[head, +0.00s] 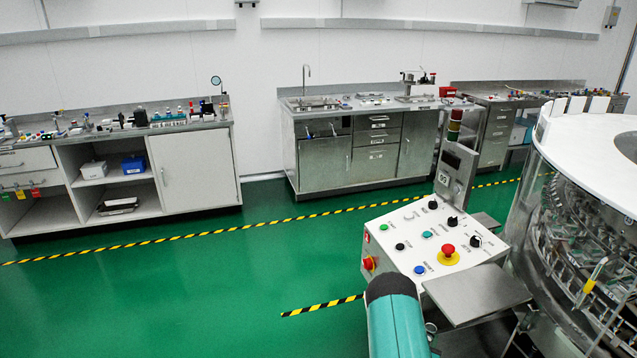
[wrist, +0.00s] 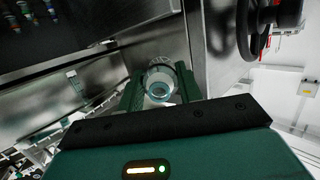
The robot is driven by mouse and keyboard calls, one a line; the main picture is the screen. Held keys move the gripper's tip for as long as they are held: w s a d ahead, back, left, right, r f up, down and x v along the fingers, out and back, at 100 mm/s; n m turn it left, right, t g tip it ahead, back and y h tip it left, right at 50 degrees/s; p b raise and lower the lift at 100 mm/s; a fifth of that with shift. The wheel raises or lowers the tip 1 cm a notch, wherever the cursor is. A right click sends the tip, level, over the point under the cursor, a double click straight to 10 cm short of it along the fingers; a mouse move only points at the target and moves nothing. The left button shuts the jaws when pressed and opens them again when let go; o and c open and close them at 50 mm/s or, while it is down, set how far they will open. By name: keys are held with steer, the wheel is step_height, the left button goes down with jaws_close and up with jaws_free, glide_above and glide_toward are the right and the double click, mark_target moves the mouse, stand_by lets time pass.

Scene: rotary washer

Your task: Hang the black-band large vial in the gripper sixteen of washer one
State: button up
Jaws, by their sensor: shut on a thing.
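My gripper (wrist: 160,90) shows in the wrist view with its green fingers shut on a clear glass vial (wrist: 159,82). The rotary washer (head: 583,150) stands at the right edge of the head view, with a white round top and rings of metal holders inside. I cannot pick out which washer gripper is sixteen. In the head view only my teal arm shows at the bottom; my gripper is out of sight there.
A control panel (head: 437,236) with knobs and a red emergency button stands beside the washer, with a steel shelf (head: 475,293) in front. A yellow-marked tube (head: 590,284) sits at the washer's rings. Benches line the back wall. The green floor at left is clear.

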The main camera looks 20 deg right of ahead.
steer(key=w+a+r+n+t+y, duration=0.2)
steer(key=w+a, duration=0.1)
steer(key=a, duration=0.3)
steer(key=w+a+r+n+t+y, duration=0.1)
steer(key=w+a+r, duration=0.2)
steer(key=a, duration=0.4)
steer(key=a+r+n+t+y, duration=0.1)
steer(key=a+r+n+y, duration=0.2)
steer(key=a, duration=1.1)
steer(key=a+r+n+t+y, duration=0.2)
steer(key=a+r+n+y, duration=0.2)
steer(key=a, duration=1.1)
step_height(320, 180, up, 2)
steer(key=shift+w+r+y, duration=0.1)
steer(key=shift+w+y, duration=0.05)
steer(key=shift+y, duration=1.05)
